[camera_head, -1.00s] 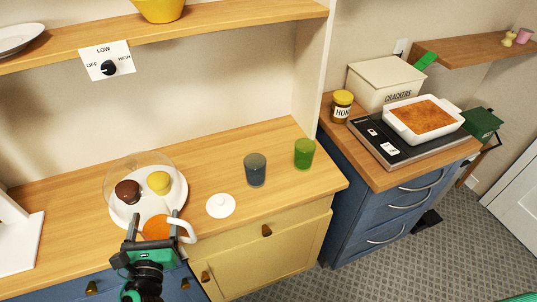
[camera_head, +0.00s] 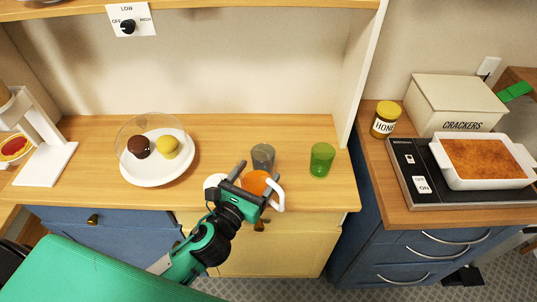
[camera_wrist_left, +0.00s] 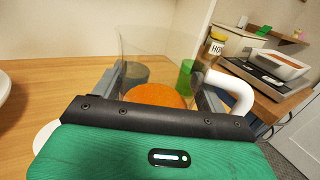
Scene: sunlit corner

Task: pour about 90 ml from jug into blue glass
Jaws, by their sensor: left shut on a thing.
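The jug (camera_head: 255,184) is clear, with orange liquid and a white handle on its right. My left gripper (camera_head: 257,174) is shut on it, and it looks roughly upright, in front of the blue glass. In the left wrist view the jug (camera_wrist_left: 155,95) stands between the fingers, with the orange surface level. The blue glass (camera_head: 262,154) is greyish blue and stands on the wooden counter; its lower part is hidden behind the jug and gripper. In the wrist view it shows dimly through the jug wall (camera_wrist_left: 135,71). My right gripper is not in view.
A green glass (camera_head: 321,160) stands close to the right of the blue glass. A white lid (camera_head: 211,181) lies partly hidden by my gripper. A plate (camera_head: 152,179) with two cakes under a clear dome is left. The counter (camera_head: 218,140) between is bare. A shelf upright (camera_head: 360,75) rises at right.

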